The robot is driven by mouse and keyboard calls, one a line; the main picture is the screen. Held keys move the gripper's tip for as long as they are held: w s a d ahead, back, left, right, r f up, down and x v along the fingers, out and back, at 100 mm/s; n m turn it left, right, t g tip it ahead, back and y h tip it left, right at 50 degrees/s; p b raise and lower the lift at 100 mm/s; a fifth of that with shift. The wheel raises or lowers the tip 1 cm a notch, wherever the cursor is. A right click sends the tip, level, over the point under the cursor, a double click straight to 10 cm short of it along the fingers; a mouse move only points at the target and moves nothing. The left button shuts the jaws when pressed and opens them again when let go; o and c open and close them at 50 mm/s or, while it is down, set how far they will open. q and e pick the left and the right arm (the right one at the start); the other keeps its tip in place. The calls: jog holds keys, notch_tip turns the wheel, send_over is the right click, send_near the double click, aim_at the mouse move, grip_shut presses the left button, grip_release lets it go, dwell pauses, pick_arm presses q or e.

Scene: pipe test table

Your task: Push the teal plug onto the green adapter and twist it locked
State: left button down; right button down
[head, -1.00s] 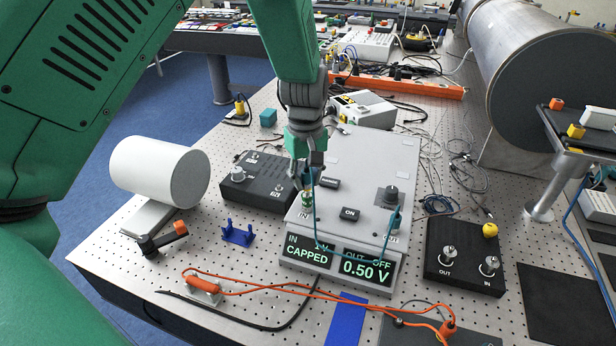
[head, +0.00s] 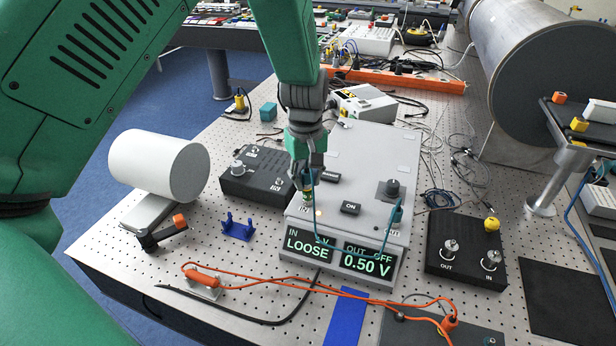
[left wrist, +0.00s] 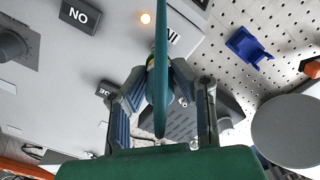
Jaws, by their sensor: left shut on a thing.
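My left gripper (head: 306,180) is shut on the teal plug (left wrist: 160,85), above the IN corner of the grey test box (head: 345,160). The plug is mostly hidden by the fingers in the head view. The green adapter (head: 307,197) stands at the IN port directly under the fingertips, partly covered. Plug and adapter look in line and very close or touching; I cannot tell how deep they meet. A teal cable (head: 340,243) loops from the plug to the OUT side. The display (head: 308,242) reads IN LOOSE, OUT OFF 0.50 V. My right gripper is not in view.
An ON button (head: 350,208) and a dark knob (head: 392,188) sit on the box top. Black boxes stand left (head: 255,175) and right (head: 465,255). A blue bracket (head: 237,228) and an orange cable (head: 260,284) lie on the perforated table nearby.

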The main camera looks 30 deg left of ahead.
pick_arm(q)
jog(key=c, duration=2.2)
grip_release()
grip_shut()
jog(key=m+p, duration=0.1)
jog(key=m, duration=0.2)
jog(key=shift+r, duration=0.1)
jog(key=shift+m+p, duration=0.35)
jog(key=shift+m, duration=0.35)
jog(key=shift+f+m, duration=0.2)
jog(key=shift+m, duration=0.2)
jog(key=shift+d+m, duration=0.1)
jog(key=shift+m, duration=1.1)
jog(key=m, duration=0.2)
jog(key=shift+m, duration=0.3)
